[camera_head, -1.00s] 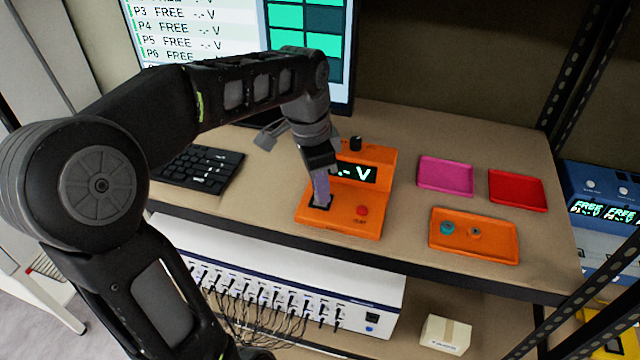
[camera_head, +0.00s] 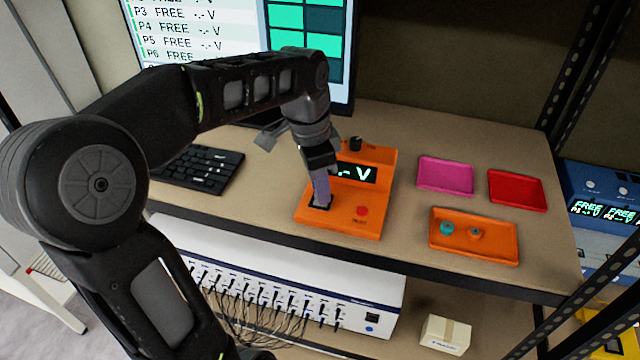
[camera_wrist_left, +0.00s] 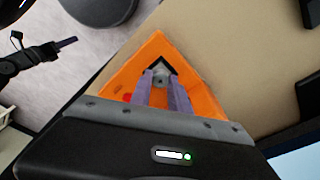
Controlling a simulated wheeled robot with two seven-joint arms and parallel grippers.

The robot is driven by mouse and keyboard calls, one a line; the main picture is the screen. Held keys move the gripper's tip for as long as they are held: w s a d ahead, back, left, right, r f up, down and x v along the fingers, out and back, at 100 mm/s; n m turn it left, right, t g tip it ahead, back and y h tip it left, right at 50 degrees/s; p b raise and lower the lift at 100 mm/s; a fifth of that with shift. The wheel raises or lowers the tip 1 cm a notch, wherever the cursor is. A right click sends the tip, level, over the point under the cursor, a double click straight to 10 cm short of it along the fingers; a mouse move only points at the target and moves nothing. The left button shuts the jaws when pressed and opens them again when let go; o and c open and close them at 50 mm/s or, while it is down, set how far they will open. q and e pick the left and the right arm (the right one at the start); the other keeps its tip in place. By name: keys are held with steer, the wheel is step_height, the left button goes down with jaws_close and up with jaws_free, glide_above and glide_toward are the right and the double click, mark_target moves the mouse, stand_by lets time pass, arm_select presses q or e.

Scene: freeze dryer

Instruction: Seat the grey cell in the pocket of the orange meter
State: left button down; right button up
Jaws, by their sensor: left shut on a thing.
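The orange meter (camera_head: 372,218) stands on the shelf with a "-.- V" display and a red button. Its dark pocket (camera_head: 316,204) is at the front left of its base. My left gripper (camera_head: 321,203) points down with its fingertips at the pocket. In the left wrist view the left gripper (camera_wrist_left: 161,82) is shut on the small grey cell (camera_wrist_left: 161,73), which is between the fingertips over the dark pocket. The fingers hide much of the cell, and I cannot tell whether it sits down in the pocket.
An orange tray (camera_head: 490,252) at the right holds a teal cell (camera_head: 447,228) and a grey-brown one (camera_head: 475,232). A pink tray (camera_head: 445,175) and a red tray (camera_head: 517,190) lie behind it. A keyboard (camera_head: 197,168) and a monitor (camera_head: 345,60) are at the back left.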

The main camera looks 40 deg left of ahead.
arm_select(q)
steer(key=shift+f+b, duration=0.5)
steer(key=shift+f, duration=0.1)
stand_by(0.7)
